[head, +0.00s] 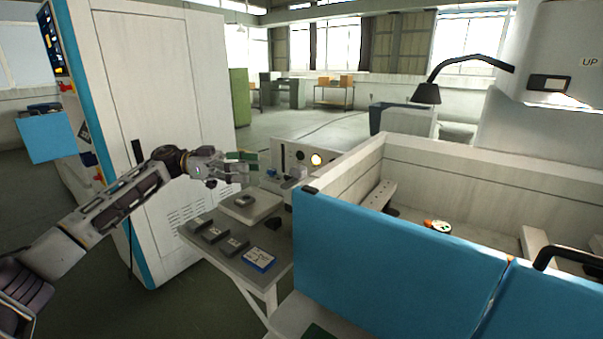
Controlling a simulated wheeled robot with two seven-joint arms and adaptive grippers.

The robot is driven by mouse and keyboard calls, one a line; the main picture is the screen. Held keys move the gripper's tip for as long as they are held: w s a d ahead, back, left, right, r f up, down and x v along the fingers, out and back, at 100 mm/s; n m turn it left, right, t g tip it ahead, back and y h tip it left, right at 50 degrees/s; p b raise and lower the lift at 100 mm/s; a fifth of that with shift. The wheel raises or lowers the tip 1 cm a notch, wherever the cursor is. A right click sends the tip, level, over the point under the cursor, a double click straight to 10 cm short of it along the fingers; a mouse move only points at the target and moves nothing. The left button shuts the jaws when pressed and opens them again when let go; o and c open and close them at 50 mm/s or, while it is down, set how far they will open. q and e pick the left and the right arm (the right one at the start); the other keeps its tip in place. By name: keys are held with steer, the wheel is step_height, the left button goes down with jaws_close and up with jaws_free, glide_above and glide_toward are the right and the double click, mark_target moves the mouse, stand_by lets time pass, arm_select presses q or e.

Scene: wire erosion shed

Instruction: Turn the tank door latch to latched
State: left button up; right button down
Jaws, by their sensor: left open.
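The blue tank door (390,262) stands upright along the front of the pale-walled tank (440,165). A small black fitting (311,189) sits at the door's top left corner. A black curved handle (562,253) rises over the door's top edge at far right, cut by the frame. I cannot tell for sure which is the latch, nor its setting. My left gripper (247,162) is open and empty, with green finger pads. It appears above the small side table, left of the tank and apart from the door. My right gripper is not in view.
The side table (205,248) holds grey blocks, a blue-edged card (259,259) and a pale box. A panel with a lit yellow lamp (316,159) stands behind. A tall white cabinet (165,110) is at left. A black lamp (427,92) hangs beyond the tank. An orange-and-white item (438,226) lies inside it.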

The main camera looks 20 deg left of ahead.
mark_target(299, 168)
arm_select(q)
steer(key=shift+d, duration=0.15)
steer(key=d, duration=0.4)
steer(key=w+d, duration=0.1)
steer(key=d, duration=0.7)
steer(key=shift+w, duration=0.3)
steer(key=shift+d, duration=0.6)
steer(key=shift+w+d, duration=0.1)
